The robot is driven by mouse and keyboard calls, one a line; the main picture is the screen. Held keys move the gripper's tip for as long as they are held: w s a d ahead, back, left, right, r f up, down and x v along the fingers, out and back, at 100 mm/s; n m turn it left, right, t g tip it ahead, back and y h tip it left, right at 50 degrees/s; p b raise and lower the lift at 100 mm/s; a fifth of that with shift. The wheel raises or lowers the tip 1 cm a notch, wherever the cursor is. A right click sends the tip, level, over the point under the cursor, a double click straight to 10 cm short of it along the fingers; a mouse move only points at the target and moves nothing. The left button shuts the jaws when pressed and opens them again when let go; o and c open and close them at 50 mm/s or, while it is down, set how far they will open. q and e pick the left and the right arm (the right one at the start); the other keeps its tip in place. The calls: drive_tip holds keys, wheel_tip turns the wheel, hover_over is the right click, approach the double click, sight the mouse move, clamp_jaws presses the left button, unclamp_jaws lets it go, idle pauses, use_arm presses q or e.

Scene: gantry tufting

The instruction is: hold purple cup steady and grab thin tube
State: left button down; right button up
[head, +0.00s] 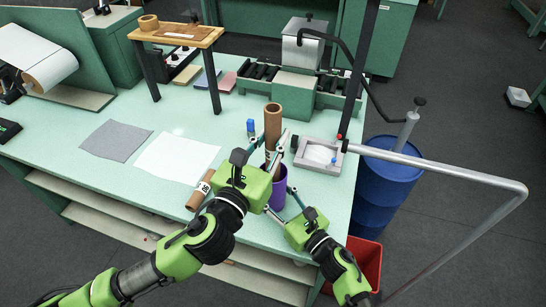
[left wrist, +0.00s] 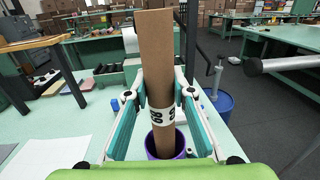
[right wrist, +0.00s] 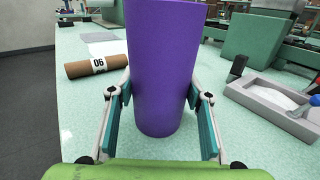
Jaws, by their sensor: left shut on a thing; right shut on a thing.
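A tall thin brown cardboard tube (head: 272,125) stands nearly upright with its lower end inside the purple cup (head: 280,190). The left wrist view shows the tube (left wrist: 157,60) with a white printed band, between the fingers of my left gripper (left wrist: 162,100), which is shut on it. The cup's rim (left wrist: 180,154) shows around the tube below. My right gripper (right wrist: 160,105) is shut on the purple cup (right wrist: 163,65) from both sides; the cup is upright at the table. The tube's bottom end is hidden in the cup.
A shorter brown tube (head: 198,195) with a white label lies on the table left of the cup. A grey tray (head: 318,155) is to the right, a small blue bottle (head: 251,128) behind. White and grey sheets (head: 176,158) lie left. A blue barrel (head: 385,185) stands beyond the right edge.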

sight(269, 115)
use_arm(q)
wheel_tip(269, 115, up, 8)
drive_tip(key=shift+f, duration=0.1)
use_arm(e)
drive_tip(key=o, duration=1.2)
drive_tip(key=v, duration=1.2)
